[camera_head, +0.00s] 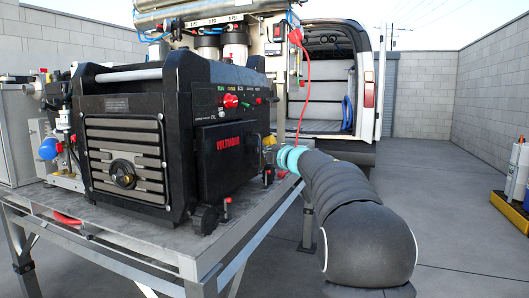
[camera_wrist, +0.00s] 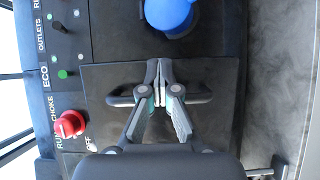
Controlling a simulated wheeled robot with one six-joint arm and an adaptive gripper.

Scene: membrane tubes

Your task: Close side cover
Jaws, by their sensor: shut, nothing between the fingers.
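The generator (camera_head: 125,140) is a black box on a metal table. Its side cover (camera_head: 228,155) is a dark panel with red lettering, below the controls. In the wrist view the cover (camera_wrist: 98,78) is a flat black panel with a dark bar handle (camera_wrist: 120,97). My gripper (camera_wrist: 162,70) is shut and empty, its fingertips over the middle of the handle and hiding part of it. I cannot tell whether they touch the cover. In the head view my arm reaches the generator's right side; the fingers are not clearly visible there. I cannot tell whether the cover is fully flush.
A red choke knob (camera_wrist: 70,124) and small switches lie left of the cover in the wrist view. A blue round part (camera_wrist: 172,14) is at the top. The table (camera_head: 150,246) holds the generator. A white van (camera_head: 335,80) stands behind; open floor lies right.

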